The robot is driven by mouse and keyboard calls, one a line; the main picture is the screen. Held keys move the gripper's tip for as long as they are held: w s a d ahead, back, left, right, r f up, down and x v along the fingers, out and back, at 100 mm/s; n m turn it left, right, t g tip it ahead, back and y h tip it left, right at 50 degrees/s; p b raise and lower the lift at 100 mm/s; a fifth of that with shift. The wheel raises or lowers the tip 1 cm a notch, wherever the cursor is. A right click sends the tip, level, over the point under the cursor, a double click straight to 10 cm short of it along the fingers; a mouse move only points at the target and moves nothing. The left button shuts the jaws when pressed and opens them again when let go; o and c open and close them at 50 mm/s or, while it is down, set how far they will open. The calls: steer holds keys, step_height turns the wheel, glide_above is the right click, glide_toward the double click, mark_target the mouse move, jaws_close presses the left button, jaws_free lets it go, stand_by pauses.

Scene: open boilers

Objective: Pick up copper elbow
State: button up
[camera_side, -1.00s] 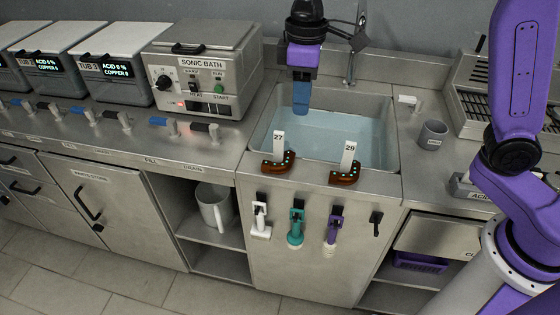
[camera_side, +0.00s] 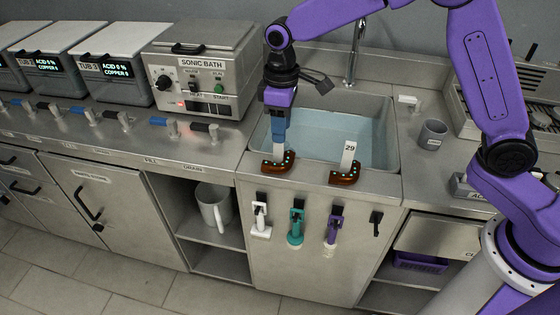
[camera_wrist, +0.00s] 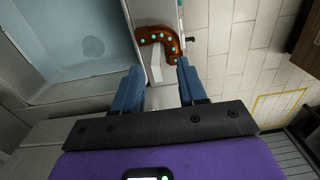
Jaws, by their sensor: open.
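A brown copper elbow (camera_side: 279,166) with small teal dots lies at the left of the sink's front ledge. In the wrist view the elbow (camera_wrist: 165,36) is a curved piece with a pale upright tag (camera_wrist: 156,66). A second copper elbow (camera_side: 345,176) with a white tag marked 29 (camera_side: 348,155) lies farther right on the ledge. My gripper (camera_side: 279,143) points down just above the left elbow, its blue fingers hiding most of that elbow's tag. In the wrist view the open fingers (camera_wrist: 160,75) stand either side of the tag, and nothing is gripped.
The sink basin (camera_side: 385,115) with water lies behind the ledge. The sonic bath (camera_side: 203,75) stands to the left. A grey cup (camera_side: 432,134) is on the right counter. Several coloured handles hang on the cabinet front below the ledge. The ledge between the elbows is clear.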

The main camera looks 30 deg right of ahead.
mark_target(281, 147)
steer(key=shift+w+f, duration=0.2)
steer(key=shift+f, duration=3.4)
jaws_close()
